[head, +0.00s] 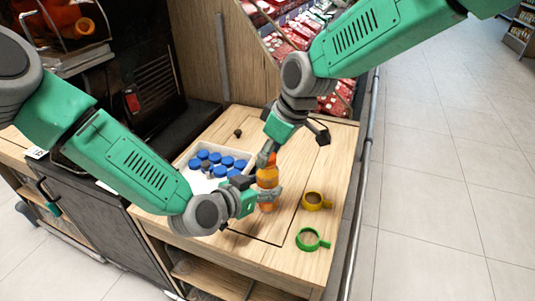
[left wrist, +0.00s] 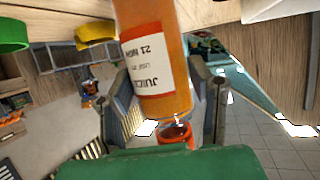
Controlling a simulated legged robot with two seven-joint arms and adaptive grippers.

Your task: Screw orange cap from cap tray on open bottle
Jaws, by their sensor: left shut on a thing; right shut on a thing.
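An orange juice bottle (head: 267,179) is upright over the right part of the wooden counter. My left gripper (head: 266,193) is shut around its body. In the left wrist view the bottle (left wrist: 160,75) appears upside down, with its label between the fingers of my left gripper (left wrist: 168,105). My right gripper (head: 270,152) is right above the bottle, shut on a small orange-red cap (head: 271,158) at the bottle's top. Whether cap and neck touch or are threaded, I cannot tell. The white cap tray (head: 196,186) holds several blue caps (head: 220,171) left of the bottle.
A yellow ring with a handle (head: 316,201) and a green one (head: 312,240) lie right of the bottle. A small dark object (head: 238,132) lies behind the tray. The juicer (head: 70,20) stands at the upper left. The counter's right edge borders a rail and tiled floor.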

